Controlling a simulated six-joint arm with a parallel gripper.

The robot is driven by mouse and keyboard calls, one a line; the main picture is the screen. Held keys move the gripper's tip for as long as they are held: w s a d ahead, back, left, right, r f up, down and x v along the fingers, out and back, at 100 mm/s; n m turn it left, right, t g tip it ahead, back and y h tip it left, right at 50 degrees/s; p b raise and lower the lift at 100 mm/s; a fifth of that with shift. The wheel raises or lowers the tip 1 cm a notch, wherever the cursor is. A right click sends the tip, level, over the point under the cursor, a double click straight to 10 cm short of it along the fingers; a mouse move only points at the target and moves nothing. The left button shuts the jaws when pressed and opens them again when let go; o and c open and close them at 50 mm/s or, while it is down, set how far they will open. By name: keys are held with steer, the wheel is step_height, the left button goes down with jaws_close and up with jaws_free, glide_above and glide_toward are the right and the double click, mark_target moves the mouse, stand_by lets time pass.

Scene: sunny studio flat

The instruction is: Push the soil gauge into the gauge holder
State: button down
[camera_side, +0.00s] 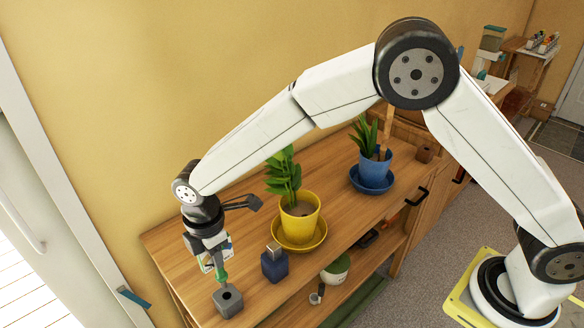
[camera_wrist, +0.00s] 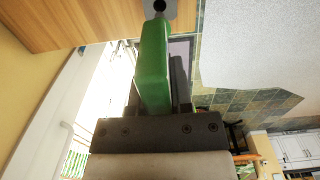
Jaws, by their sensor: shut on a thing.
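The soil gauge (camera_side: 221,274) has a green handle and points down. My gripper (camera_side: 216,260) is shut on its handle, at the left end of the wooden cabinet top. The gauge holder (camera_side: 229,303) is a small grey block with a round hole in its top, standing directly below the gauge. In the wrist view the green gauge (camera_wrist: 154,65) reaches out from between the jaws (camera_wrist: 152,108), its far end close to the dark hole of the holder (camera_wrist: 172,10). I cannot tell whether the tip is inside the hole or just above it.
A dark blue bottle (camera_side: 274,265) stands right of the holder. Behind it are a plant in a yellow pot (camera_side: 300,222) on a yellow saucer and, farther right, a plant in a blue pot (camera_side: 375,167).

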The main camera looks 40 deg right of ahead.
mark_target(220, 277)
steer(key=shift+f, duration=1.2)
steer(key=shift+f, duration=2.55)
stand_by(4.2)
